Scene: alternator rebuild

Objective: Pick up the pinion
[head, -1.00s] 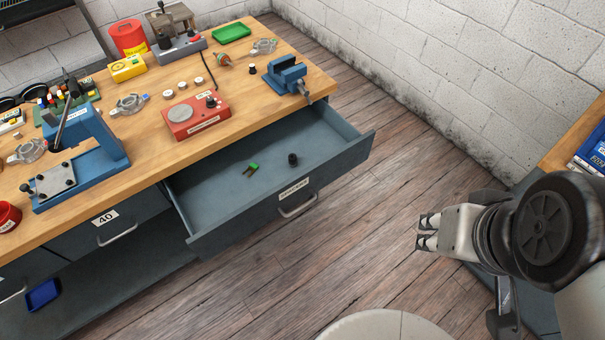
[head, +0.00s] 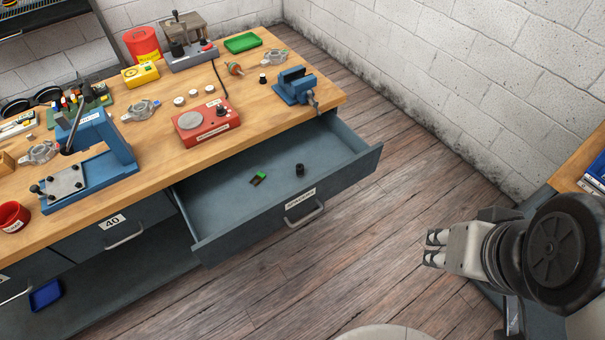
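A small dark cylinder (head: 300,169), which may be the pinion, stands in the open drawer (head: 225,205). A similar small dark piece (head: 263,78) stands on the workbench left of the blue vise, and I cannot tell for certain which is the pinion. My gripper (head: 434,248) is at the right, over the floor, well apart from the drawer and both dark pieces. No object shows in it. Its two fingertips show, but the angle does not tell whether they are open or shut.
A green-and-dark small item (head: 258,178) lies in the drawer. The workbench (head: 160,172) carries a blue vise (head: 296,88), a red device (head: 207,124), a blue press (head: 105,150) and several small parts. Bare floor (head: 385,215) lies between drawer and gripper.

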